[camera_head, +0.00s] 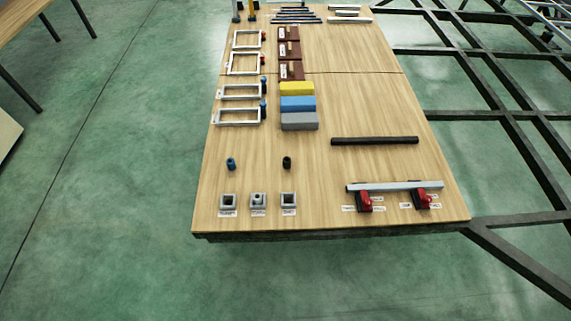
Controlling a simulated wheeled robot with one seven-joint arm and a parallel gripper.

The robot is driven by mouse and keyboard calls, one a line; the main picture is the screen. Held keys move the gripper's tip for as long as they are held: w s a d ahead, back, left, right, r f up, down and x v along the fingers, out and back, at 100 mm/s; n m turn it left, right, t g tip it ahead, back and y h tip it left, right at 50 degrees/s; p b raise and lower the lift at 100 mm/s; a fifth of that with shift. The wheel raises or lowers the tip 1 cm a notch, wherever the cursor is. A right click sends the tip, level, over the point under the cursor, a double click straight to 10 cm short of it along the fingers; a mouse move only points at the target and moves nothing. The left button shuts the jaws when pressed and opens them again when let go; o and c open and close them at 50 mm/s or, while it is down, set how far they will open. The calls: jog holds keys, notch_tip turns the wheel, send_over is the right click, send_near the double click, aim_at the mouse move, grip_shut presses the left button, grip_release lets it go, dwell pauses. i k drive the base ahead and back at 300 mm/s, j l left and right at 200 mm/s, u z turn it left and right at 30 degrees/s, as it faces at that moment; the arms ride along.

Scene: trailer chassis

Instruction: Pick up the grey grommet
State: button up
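The left piece (228,201) and the right piece (288,199) show dark square openings. On the middle piece (258,203) a small light-grey round part (258,195) shows at the top; it may be the grey grommet, but it is too small to tell. A blue cylinder (231,163) and a black cylinder (287,162) stand apart behind the row. My gripper is not in view.
A dark chassis frame (515,221) adjoins the right. Green floor is clear in front and left.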

aim_at(258, 197)
jog(key=i+j, duration=0.1)
jog(key=j, duration=0.35)
jog(key=i+j, duration=0.1)
jog(key=j, duration=0.35)
jog(key=i+j, duration=0.1)
jog(key=j, duration=0.35)
jog(key=i+j, duration=0.1)
jog(key=j, duration=0.35)
jog(key=i+j, duration=0.1)
jog(key=j, duration=0.4)
jog(key=i+j, duration=0.1)
jog(key=j, duration=0.35)
jog(key=z, duration=0.05)
